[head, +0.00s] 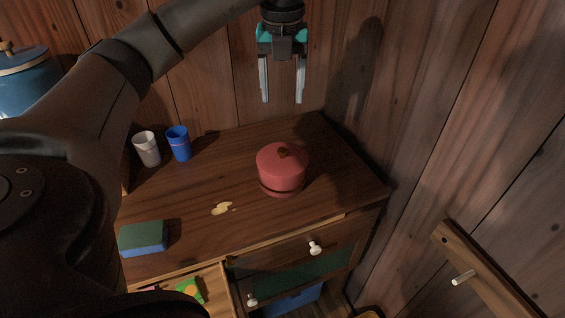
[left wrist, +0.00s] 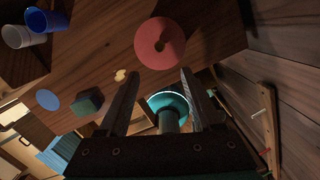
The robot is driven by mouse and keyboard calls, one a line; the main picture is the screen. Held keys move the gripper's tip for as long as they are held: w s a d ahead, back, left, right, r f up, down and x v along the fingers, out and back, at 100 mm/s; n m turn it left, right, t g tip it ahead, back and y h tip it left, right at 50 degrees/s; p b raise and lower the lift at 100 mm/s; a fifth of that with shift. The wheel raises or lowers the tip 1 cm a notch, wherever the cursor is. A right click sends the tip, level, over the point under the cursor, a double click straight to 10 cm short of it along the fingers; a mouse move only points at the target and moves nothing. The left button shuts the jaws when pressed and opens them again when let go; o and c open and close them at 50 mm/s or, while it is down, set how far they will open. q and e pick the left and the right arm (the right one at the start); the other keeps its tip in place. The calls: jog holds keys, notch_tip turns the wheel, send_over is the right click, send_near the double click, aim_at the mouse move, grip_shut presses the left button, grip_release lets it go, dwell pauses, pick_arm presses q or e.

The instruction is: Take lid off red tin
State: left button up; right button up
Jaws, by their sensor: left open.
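The red tin (head: 281,179) stands upright on the wooden cabinet top, towards its right end. In the left wrist view the lid (left wrist: 160,43) shows from above as a red disc beyond the fingertips. My left gripper (head: 283,101) hangs above and behind the tin in the head view, fingers pointing down, open and empty, apart from the lid. It also shows in the left wrist view (left wrist: 158,72). My right gripper is not in view.
A white cup (head: 147,149) and a blue cup (head: 179,144) stand at the back left. A green-and-blue sponge (head: 143,238) and a yellow spill (head: 221,208) lie nearer the front. A drawer (head: 215,290) below is open. Wooden walls stand behind and right.

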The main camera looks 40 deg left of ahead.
pick_arm(q)
jog(key=b, duration=0.3)
send_over(283, 149)
jog(key=f, duration=0.9)
jog(key=shift+s+d, duration=0.25)
jog(key=shift+s, duration=0.15)
jog(key=shift+f, duration=1.1)
jog(key=shift+w+a+f+b, duration=0.15)
jog(key=shift+f+b, duration=0.2)
jog(key=shift+f, duration=0.65)
jog(key=shift+w+a+f+b, duration=0.1)
jog(key=shift+f+b, duration=0.25)
jog(key=shift+f, duration=0.65)
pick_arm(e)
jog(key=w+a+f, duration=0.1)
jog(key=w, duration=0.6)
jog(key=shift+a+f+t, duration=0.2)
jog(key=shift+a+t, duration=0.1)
pick_arm(q)
grip_shut()
